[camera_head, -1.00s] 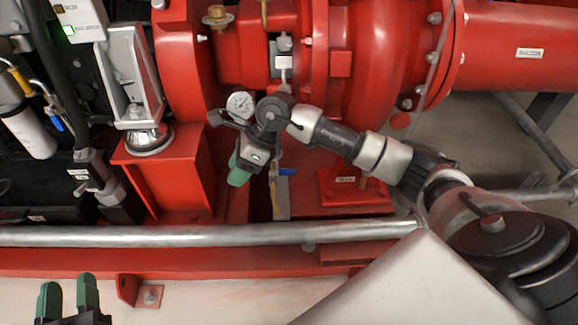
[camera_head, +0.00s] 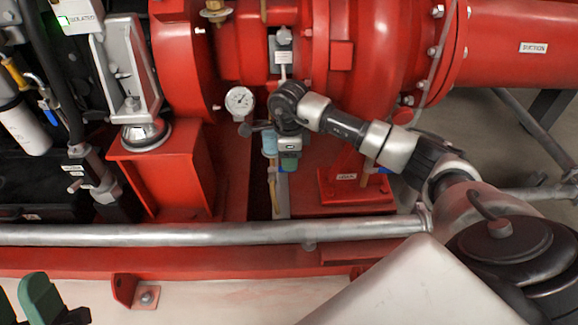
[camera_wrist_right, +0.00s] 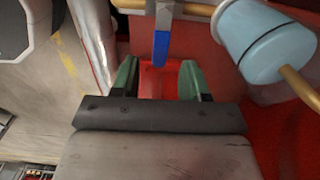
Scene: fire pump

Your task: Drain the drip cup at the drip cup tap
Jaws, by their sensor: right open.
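The drip cup (camera_wrist_right: 262,42) is a light-blue cup at the upper right of the right wrist view, with a brass pipe at its end. It shows partly in the head view (camera_head: 269,143), beside my right gripper. The drip cup tap has a blue lever (camera_wrist_right: 160,48) on a brass pipe, just beyond the gap between my right fingertips. My right gripper (camera_wrist_right: 158,78) is open, its green fingers apart and nothing held. In the head view my right gripper (camera_head: 289,160) points down and hides most of the tap. My left gripper (camera_head: 24,300) is open and empty at the lower left.
A pressure gauge (camera_head: 240,101) sits just left of my right wrist. The red pump casing (camera_head: 385,60) rises behind. A grey horizontal pipe (camera_head: 200,234) crosses in front. Another blue lever (camera_head: 383,169) shows behind my right forearm.

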